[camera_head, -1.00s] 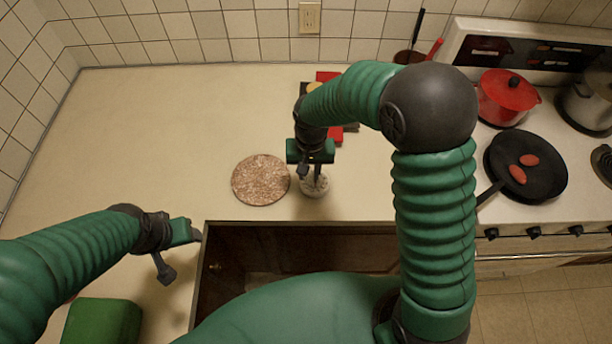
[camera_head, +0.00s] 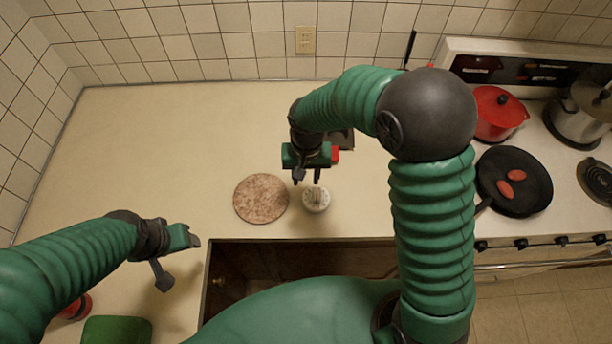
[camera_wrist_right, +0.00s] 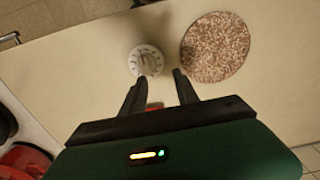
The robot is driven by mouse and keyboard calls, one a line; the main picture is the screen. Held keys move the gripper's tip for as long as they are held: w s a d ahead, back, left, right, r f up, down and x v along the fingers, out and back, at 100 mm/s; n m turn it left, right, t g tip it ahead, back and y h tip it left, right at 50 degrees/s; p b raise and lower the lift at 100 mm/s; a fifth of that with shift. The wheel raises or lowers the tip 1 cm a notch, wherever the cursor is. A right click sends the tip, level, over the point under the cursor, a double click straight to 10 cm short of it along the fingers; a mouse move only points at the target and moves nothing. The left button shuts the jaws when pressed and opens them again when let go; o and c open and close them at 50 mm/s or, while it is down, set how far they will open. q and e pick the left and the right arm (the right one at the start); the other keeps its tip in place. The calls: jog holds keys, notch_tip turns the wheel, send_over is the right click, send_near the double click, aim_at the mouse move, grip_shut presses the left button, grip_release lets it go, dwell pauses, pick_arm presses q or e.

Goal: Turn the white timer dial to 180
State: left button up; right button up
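The white timer dial (camera_head: 316,199) is a small round piece on the counter near its front edge. In the right wrist view the white timer (camera_wrist_right: 146,61) shows dark marks around its rim and a raised knob in its middle. My right gripper (camera_head: 307,178) is just behind the timer and apart from it. In the wrist view its two fingers (camera_wrist_right: 155,83) are spread with nothing between them, the timer lying beyond their tips. My left gripper (camera_head: 182,262) is over the counter at the left, its fingers apart and empty. The number the dial points to is too small to read.
A round speckled board (camera_head: 261,199) lies just left of the timer. A red pot (camera_head: 497,115) and a black pan (camera_head: 514,181) are on the stove at the right. A green block (camera_head: 117,331) lies at the lower left. The back left counter is clear.

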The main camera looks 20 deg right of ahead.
notch_tip(320, 180, up, 11)
jog(key=p, duration=0.9)
jog(key=shift+d+r, duration=0.2)
jog(key=shift+d, duration=0.05)
jog(key=shift+s, duration=0.1)
notch_tip(320, 180, up, 17)
jog(key=b, duration=0.3)
jog(key=shift+f, duration=0.15)
